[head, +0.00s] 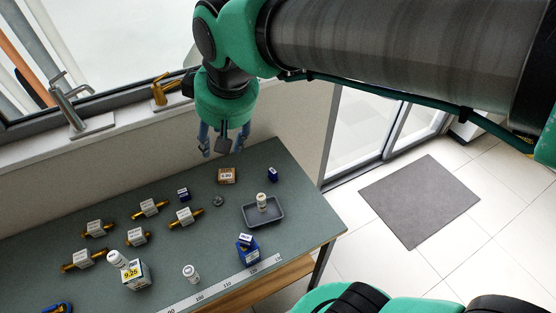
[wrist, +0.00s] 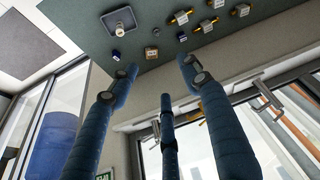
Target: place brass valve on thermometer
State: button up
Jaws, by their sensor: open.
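Several brass valves with white tags lie on the green-grey bench, among them one nearest the middle (head: 185,217), one behind it (head: 150,208) and others to the left (head: 96,229); some also show in the wrist view (wrist: 208,25). I cannot tell which one the task means. A small round clear-grey piece (head: 218,201) lies right of the valves; it may be the thermometer, but it is too small to be sure. My gripper (head: 224,143) is open and empty, above and behind the bench's back edge. Its fingers (wrist: 160,80) are spread and touch nothing.
A grey tray (head: 278,214) holds a white-labelled jar. A brown box (head: 227,175), small blue boxes (head: 272,175), a boxed item marked 9.25 (head: 135,275) and a white jar (head: 190,273) stand around. Taps (head: 75,110) line the sill behind.

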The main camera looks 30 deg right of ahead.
jog(key=s+d+f+m+t+h, duration=0.1)
jog(key=s+d+f+m, duration=0.2)
jog(key=s+d, duration=0.6)
jog(key=s, duration=0.3)
jog(key=shift+f+m, duration=0.2)
jog(key=shift+m, duration=0.2)
jog(key=shift+s+f, duration=0.1)
jog(key=shift+f, duration=0.05)
notch_tip(320, 180, down, 8)
jog(key=b, duration=0.8)
